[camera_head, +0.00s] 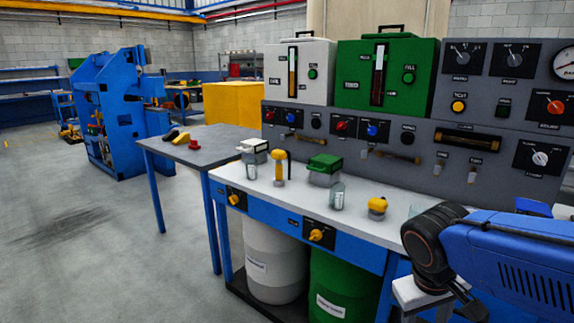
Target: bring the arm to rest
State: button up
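My blue arm (510,258) with its black joint (433,245) reaches in from the right edge, in front of the right end of the workbench. Dark and pale parts below the joint look like my gripper (450,300). The arm and the lower frame edge hide much of it, and its fingers do not show clearly. I see nothing held in it.
The white-topped workbench (297,200) carries a green-lidded container (324,170), a white-lidded one (253,151), glass jars and yellow knobs. A control panel (350,140) stands behind. A grey side table (205,146) adjoins left. Drums stand beneath. Open floor lies left.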

jog(key=shift+s+d+r+m+t+y, duration=0.15)
jog(key=shift+s+r+m+t+y, duration=0.1)
jog(key=shift+s+r+t+y, duration=0.3)
jog(key=shift+s+d+r+m+t+y, duration=0.1)
jog(key=shift+s+m+t+y, duration=0.3)
jog(key=shift+s, duration=0.35)
jog(key=shift+s+d+r+m+t+y, duration=0.15)
jog(key=shift+s+r+t+y, duration=0.15)
jog(key=shift+s+t, duration=0.3)
dwell(0.7)
